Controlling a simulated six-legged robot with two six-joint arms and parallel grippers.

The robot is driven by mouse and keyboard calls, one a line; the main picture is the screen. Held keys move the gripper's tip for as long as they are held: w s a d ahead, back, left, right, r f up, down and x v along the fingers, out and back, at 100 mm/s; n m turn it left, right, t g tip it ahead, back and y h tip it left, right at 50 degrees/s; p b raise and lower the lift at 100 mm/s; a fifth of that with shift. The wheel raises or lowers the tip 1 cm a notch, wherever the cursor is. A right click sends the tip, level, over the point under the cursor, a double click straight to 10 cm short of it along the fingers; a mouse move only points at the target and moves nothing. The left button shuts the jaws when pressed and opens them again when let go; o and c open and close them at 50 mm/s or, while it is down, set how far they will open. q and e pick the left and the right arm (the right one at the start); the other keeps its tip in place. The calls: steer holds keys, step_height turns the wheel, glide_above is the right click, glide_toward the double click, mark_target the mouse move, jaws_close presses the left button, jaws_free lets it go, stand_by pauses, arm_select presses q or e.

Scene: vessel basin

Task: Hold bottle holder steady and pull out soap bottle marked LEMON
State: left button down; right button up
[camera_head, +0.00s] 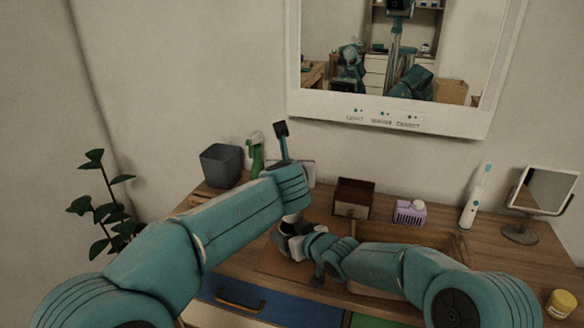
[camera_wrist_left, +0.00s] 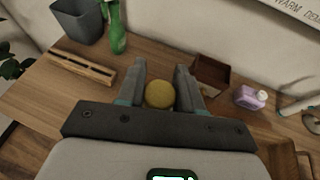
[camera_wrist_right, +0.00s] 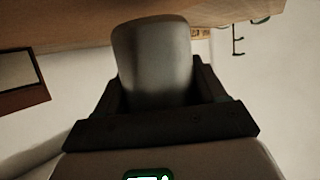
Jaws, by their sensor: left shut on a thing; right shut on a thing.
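My left gripper (camera_wrist_left: 160,78) points down and is shut on a round yellow-topped thing (camera_wrist_left: 160,95); in the head view its fingers are mostly hidden behind my left wrist. My right gripper (camera_head: 289,241) comes in from the right, just below the left one. It is shut on a smooth pale grey, rounded thing (camera_wrist_right: 155,60). I cannot tell whether this grey thing is the bottle holder or a bottle. No LEMON marking is readable in any view.
A brown box (camera_head: 353,197), purple container (camera_head: 410,212), electric toothbrush (camera_head: 474,200) and small mirror (camera_head: 545,190) line the back right. A yellow jar (camera_head: 560,303) is far right.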

steer(key=o, duration=1.2)
steer(key=shift+c, duration=0.2)
steer(key=shift+s+d+r, duration=0.1)
steer(key=v, duration=1.1)
steer(key=shift+s+d, duration=0.2)
steer(key=shift+s, duration=0.1)
steer(key=shift+r, duration=0.1)
